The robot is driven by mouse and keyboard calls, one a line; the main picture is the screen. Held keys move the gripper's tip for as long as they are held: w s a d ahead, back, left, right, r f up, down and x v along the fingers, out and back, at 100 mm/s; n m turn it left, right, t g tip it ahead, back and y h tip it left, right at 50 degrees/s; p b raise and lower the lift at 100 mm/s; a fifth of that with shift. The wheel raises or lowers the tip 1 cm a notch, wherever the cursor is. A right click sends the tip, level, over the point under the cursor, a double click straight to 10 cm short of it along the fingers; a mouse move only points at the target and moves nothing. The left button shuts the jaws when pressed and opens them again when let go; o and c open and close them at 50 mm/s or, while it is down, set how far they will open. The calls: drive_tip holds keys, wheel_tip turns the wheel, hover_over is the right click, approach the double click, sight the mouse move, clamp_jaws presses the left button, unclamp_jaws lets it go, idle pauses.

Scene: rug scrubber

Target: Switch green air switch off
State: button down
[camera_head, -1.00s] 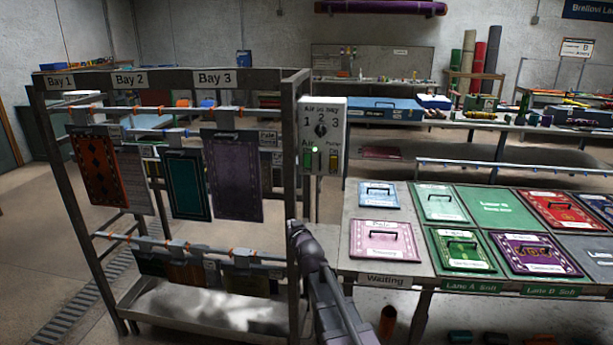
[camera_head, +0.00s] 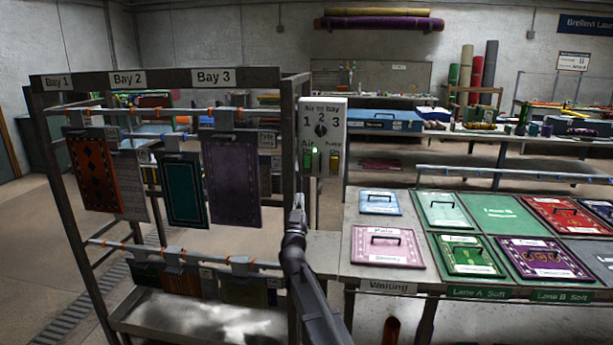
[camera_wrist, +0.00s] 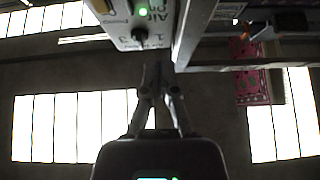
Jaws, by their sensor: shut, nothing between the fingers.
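The green air switch (camera_head: 308,161) is on the white control panel (camera_head: 335,115) fixed to the right post of the rack. A small green light glows just above it.
The rack's metal post (camera_head: 288,130) stands just left of the panel. Small rugs, one purple (camera_head: 232,180), hang on the rack. The sample table (camera_head: 350,215) with several rug panels is to the right.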

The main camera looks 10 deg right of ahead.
sight(307, 162)
drive_tip(key=shift+d+m+h, duration=0.1)
drive_tip(key=shift+m+h, duration=0.2)
drive_tip(key=shift+h, duration=0.2)
drive_tip(key=shift+w+r, duration=0.1)
drive_tip(key=shift+r, duration=0.05)
drive_tip(key=p+x, duration=0.1)
drive_tip(key=x, duration=0.2)
drive_tip(key=f+p+x, duration=0.1)
drive_tip(key=p+x, duration=0.1)
drive_tip(key=x, duration=0.2)
drive_tip(key=w+p+x, duration=0.1)
drive_tip(key=p+x, duration=0.1)
drive_tip(key=x, duration=0.2)
drive_tip(key=shift+w+d+f, duration=0.1)
drive_tip(key=shift+w+d, duration=0.05)
drive_tip(key=shift+w, duration=0.05)
drive_tip(key=shift+w+d+f, duration=0.1)
drive_tip(key=shift+w+d, duration=0.2)
drive_tip(key=shift+w, duration=0.35)
